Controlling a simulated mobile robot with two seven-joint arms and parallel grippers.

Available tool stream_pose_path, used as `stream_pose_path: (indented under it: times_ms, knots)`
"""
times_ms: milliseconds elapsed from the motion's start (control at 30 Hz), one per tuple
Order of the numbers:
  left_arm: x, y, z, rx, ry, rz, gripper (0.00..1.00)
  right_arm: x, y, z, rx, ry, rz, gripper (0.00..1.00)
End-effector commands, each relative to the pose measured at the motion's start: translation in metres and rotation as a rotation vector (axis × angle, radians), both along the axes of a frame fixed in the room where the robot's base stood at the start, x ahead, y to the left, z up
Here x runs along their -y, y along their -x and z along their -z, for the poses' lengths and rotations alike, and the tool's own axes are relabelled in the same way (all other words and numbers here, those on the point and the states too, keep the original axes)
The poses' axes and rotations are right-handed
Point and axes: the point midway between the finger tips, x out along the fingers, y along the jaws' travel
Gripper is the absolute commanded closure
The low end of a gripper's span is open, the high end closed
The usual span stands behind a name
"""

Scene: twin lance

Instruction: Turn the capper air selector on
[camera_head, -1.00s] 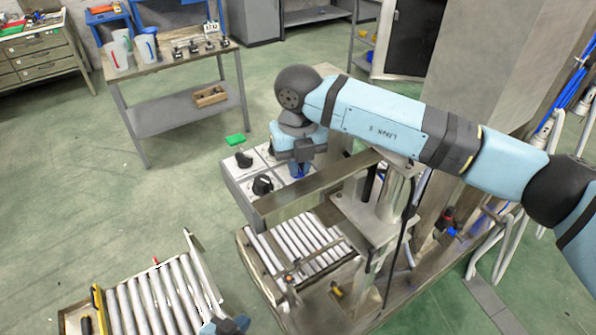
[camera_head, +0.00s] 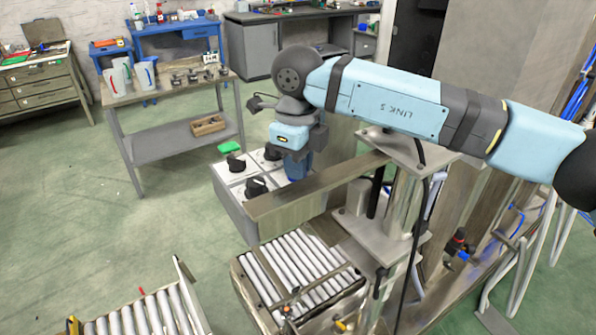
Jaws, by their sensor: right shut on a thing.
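A grey box with a pale top panel (camera_head: 226,178) stands in the middle and carries black selector knobs. Three knobs show: one at the left (camera_head: 236,162), one at the back (camera_head: 272,152) and one in front (camera_head: 256,186). I cannot read any labels, so I cannot tell which is the capper air selector by name. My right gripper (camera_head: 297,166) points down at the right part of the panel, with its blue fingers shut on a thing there. That thing, apparently a selector knob, is hidden by the fingers and wrist. My left gripper is out of view.
A metal beam (camera_head: 310,190) runs just in front of my right gripper, joined to a post frame (camera_head: 385,215) at the right. Roller conveyors (camera_head: 290,268) lie below. A work table (camera_head: 165,88) with jugs stands behind left. Green floor is open at left.

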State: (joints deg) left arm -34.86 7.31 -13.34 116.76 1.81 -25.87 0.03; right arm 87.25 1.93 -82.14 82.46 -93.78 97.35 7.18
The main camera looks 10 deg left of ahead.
Motion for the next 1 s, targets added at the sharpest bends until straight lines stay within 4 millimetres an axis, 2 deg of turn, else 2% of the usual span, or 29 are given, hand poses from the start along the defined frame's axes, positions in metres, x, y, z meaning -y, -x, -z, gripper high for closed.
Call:
stream_pose_path:
  times_ms: [633,667,767,1000]
  knots:
    - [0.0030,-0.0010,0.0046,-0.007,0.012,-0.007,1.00,-0.0001,-0.0007,-0.0014,0.002,-0.002,-0.056,1.00]
    - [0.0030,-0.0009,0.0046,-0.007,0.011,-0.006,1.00,-0.0001,-0.0007,-0.0014,0.002,-0.002,-0.056,0.86]
    - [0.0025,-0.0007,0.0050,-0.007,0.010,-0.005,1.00,0.0000,-0.0006,-0.0013,0.002,-0.002,-0.056,0.63]
    - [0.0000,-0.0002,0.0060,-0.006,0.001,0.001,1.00,0.0000,-0.0004,-0.0007,0.000,-0.001,-0.055,0.63]
